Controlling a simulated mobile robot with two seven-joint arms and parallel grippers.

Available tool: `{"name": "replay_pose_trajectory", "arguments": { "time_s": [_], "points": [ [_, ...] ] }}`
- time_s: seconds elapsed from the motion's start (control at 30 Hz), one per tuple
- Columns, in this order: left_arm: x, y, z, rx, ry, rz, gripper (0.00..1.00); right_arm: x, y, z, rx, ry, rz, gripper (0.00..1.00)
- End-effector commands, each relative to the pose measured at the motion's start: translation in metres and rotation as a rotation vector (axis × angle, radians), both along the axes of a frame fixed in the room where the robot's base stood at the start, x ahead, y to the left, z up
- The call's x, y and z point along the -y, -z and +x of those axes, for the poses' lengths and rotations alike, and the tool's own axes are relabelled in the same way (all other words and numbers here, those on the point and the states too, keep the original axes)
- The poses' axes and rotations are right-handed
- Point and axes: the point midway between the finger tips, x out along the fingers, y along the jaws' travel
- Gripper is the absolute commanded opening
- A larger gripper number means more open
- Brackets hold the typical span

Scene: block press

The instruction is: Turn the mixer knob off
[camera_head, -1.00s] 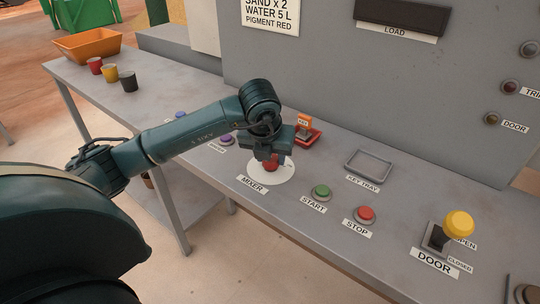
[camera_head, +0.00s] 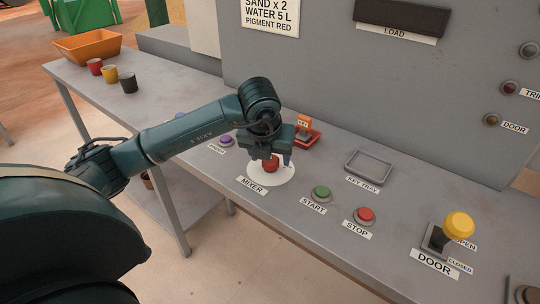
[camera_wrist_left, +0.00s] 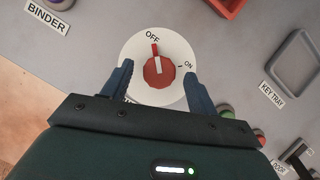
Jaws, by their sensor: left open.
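The mixer knob (camera_head: 271,164) is red and sits on a round white dial labelled MIXER (camera_head: 252,185). In the left wrist view the knob (camera_wrist_left: 159,72) has a red and white pointer bar, and its red end points up toward the OFF mark; the ON mark is at the upper right. My left gripper (camera_head: 270,162) is over the dial. In the left wrist view its two fingers (camera_wrist_left: 160,80) stand open on either side of the knob, with gaps between them and it. My right gripper is not in view.
The green START button (camera_head: 321,192), red STOP button (camera_head: 365,215) and empty key tray (camera_head: 368,165) lie to the right. The yellow-topped door lever (camera_head: 459,225) stands farther right.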

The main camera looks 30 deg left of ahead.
Motion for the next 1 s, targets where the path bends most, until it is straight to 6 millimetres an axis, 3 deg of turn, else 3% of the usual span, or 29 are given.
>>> {"name": "replay_pose_trajectory", "arguments": {
  "time_s": [0.53,0.7,1.0],
  "points": [
    [0.013,-0.101,-0.038,0.004,0.0,0.001,0.59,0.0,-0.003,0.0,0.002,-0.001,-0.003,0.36],
    [0.015,-0.113,-0.044,0.001,0.0,0.0,0.59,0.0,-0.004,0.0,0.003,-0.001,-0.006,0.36],
    [0.015,-0.115,-0.045,0.001,0.0,0.001,0.59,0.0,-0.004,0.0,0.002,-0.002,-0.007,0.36]
  ]
}}
